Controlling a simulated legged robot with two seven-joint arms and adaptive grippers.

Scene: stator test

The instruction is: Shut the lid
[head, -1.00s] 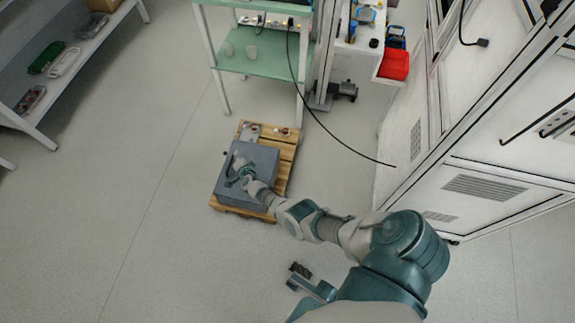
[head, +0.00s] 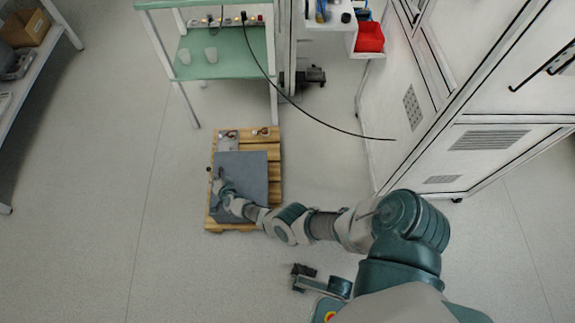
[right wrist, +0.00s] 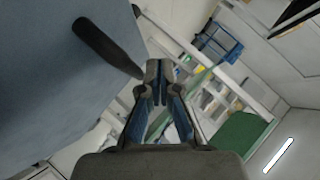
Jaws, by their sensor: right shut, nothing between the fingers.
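A grey box with a flat grey lid (head: 250,172) sits on a wooden pallet on the floor, in the head view. The lid lies over the box; I cannot tell whether a gap remains under it. My right gripper (head: 217,179) is at the lid's left side, its arm reaching across from the right. In the right wrist view the gripper (right wrist: 156,70) is shut and empty. The blue-grey lid surface (right wrist: 45,75) fills the left there, and a dark bar-like handle (right wrist: 108,45) points towards the fingertips. Contact between them is unclear. My left gripper is not in view.
The wooden pallet (head: 274,180) shows along the box's right side, with small parts at its back. A green-shelved table (head: 235,62) stands behind it. A white cabinet (head: 440,130) is at the right, with a black cable hanging across.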

